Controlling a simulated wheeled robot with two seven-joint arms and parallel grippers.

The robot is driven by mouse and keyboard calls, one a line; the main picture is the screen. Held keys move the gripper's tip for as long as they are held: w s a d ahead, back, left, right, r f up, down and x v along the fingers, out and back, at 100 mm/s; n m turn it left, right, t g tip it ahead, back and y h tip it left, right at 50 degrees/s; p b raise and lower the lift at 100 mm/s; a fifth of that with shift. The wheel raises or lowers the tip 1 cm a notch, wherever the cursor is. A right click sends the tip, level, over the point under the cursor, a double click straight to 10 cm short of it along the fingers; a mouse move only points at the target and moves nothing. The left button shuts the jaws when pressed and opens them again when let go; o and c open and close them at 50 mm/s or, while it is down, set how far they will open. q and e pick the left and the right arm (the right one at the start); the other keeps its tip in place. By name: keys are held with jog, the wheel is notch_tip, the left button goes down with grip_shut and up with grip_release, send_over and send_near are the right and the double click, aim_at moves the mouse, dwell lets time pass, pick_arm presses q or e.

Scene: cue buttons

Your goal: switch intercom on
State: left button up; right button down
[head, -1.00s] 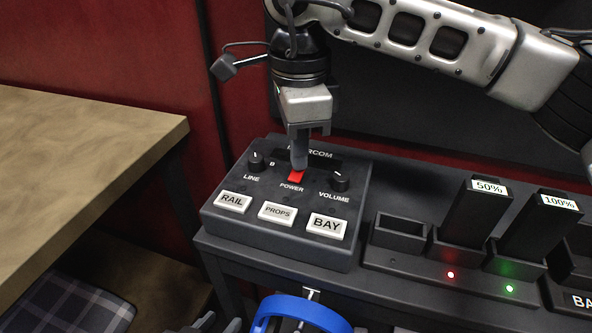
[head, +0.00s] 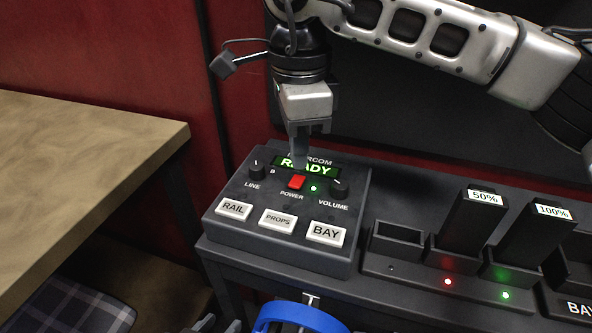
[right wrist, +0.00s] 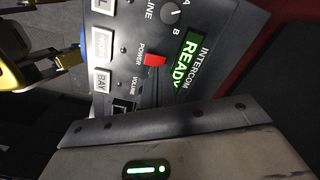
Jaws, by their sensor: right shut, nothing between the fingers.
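The intercom (head: 285,245) is a dark box on a shelf, with a red POWER switch (head: 297,182), a lit green display (head: 322,171) reading READY and a lit green light (head: 314,188). In the right wrist view the red switch (right wrist: 155,59) and the READY display (right wrist: 186,60) also show. My right gripper (head: 300,162) is shut and empty, pointing down just above and behind the switch, partly covering the display. My left gripper (head: 220,325) shows only as grey tips at the bottom edge; its opening is unclear.
RAIL (head: 233,209), PROPS (head: 278,220) and BAY (head: 327,233) buttons and two knobs sit on the panel. A charger rack (head: 400,262) with 50% and 100% packs stands to the right. A blue curved object (head: 300,312) is below. A wooden table (head: 80,170) is left.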

aim_at(299, 178)
jog(key=shift+r+p, duration=1.4)
jog(key=shift+r, duration=0.95)
jog(key=shift+f, duration=0.1)
